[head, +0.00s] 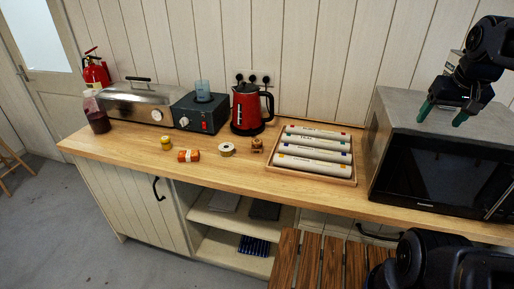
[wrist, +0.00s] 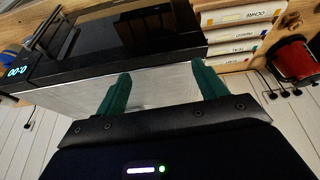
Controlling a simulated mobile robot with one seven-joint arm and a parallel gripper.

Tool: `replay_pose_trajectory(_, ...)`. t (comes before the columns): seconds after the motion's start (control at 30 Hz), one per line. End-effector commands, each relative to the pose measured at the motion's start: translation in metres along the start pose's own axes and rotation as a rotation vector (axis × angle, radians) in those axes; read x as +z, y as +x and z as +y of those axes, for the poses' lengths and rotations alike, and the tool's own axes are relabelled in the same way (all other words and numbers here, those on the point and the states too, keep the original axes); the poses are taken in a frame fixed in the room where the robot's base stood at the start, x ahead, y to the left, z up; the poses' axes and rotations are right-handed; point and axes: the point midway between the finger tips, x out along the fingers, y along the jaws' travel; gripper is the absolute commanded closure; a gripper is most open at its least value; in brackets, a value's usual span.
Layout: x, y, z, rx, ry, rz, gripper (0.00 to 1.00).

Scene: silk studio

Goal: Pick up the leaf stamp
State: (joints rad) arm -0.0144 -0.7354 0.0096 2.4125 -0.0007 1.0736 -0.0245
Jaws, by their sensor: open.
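A small brown wooden block-like piece (head: 257,145) stands on the wooden counter, left of the tray of tubes; it looks like a stamp, but any leaf mark is too small to make out. My gripper (head: 442,115) is at the upper right, above the grey-topped microwave, well right of and higher than the small items. Its green fingers are apart and nothing is between them. In the wrist view the open gripper (wrist: 161,75) points over the microwave top; I cannot make out the stamp there.
The tray (head: 312,176) and microwave (head: 425,178) are to the right. The counter's front strip is clear.

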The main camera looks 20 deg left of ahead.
Motion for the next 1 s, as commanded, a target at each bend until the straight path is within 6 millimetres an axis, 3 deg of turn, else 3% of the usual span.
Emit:
replay_pose_trajectory(0.27, -0.047, -0.006, -0.025, -0.014, -0.17, -0.038, 0.29)
replay_pose_trajectory(0.47, -0.096, -0.009, -0.062, -0.034, -0.36, -0.078, 0.29)
replay_pose_trajectory(0.77, -0.167, -0.002, -0.14, -0.078, -0.677, -0.134, 0.29)
replay_pose_trajectory(1.0, -0.21, 0.013, -0.218, -0.126, -0.928, -0.173, 0.29)
